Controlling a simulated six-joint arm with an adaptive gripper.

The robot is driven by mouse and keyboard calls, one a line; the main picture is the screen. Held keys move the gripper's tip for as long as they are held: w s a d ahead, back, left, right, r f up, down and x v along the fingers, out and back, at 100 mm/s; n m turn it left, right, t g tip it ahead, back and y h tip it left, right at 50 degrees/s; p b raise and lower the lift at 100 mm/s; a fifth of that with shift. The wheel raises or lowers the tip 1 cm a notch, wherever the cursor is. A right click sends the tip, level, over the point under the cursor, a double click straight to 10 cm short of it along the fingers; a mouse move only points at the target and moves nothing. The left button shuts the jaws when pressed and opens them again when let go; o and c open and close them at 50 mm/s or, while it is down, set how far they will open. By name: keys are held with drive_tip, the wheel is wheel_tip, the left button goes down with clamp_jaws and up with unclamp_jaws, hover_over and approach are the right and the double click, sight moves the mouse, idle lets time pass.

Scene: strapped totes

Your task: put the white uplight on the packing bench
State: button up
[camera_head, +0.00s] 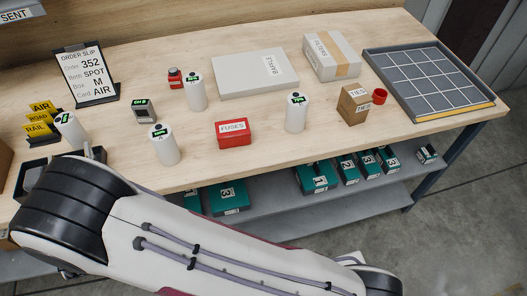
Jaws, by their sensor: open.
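Several white cylinders with dark tops and small green-lit labels stand on the wooden packing bench (250,160). One white cylinder (196,94) is near the middle back, one (164,148) near the front edge, and one (296,114) right of the red box. Another white cylinder (70,132) at the left looks tilted, just beyond my wrist. The labels are too small to tell which is the uplight.
An order slip (84,72), yellow cards (40,120), a small grey device (144,110), a red fuses box (234,132), cartons (331,57), a flat "BAFFLE" box (250,72) and a gridded tray (395,62) occupy the bench. Teal boxes (230,197) sit on the shelf below.

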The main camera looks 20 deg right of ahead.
drive_tip(key=w+d+r+n+g+y, duration=0.1)
drive_tip(key=w+d+r+n+g, duration=0.15)
drive_tip(key=d+r+n, duration=0.5)
drive_tip(key=w+d+r+n+g+y, duration=0.1)
drive_tip(key=w+d+r+n+g, duration=0.1)
drive_tip(key=w+d+r+n, duration=0.35)
drive_tip(key=s+d+r+n+g, duration=0.1)
drive_tip(key=s+d+r+n, duration=0.2)
drive_tip(key=s+d+n, duration=0.35)
drive_tip(key=s+d+r+n+g, duration=0.2)
drive_tip(key=s+d+r+n, duration=0.1)
drive_tip(key=d, duration=0.7)
drive_tip(key=s+d+f+n+g+h, duration=0.2)
drive_tip(key=s+d+n, duration=0.3)
drive_tip(key=s+d, duration=0.6)
drive_tip(key=s+d+f+n+g+h, duration=0.2)
drive_tip(key=s+d+n, duration=0.4)
drive_tip(key=s+d, duration=0.4)
drive_tip(key=s+f+h, duration=0.1)
drive_tip(key=s, duration=0.2)
drive_tip(key=shift+s+d+h, duration=0.2)
drive_tip(key=shift+d+h, duration=0.2)
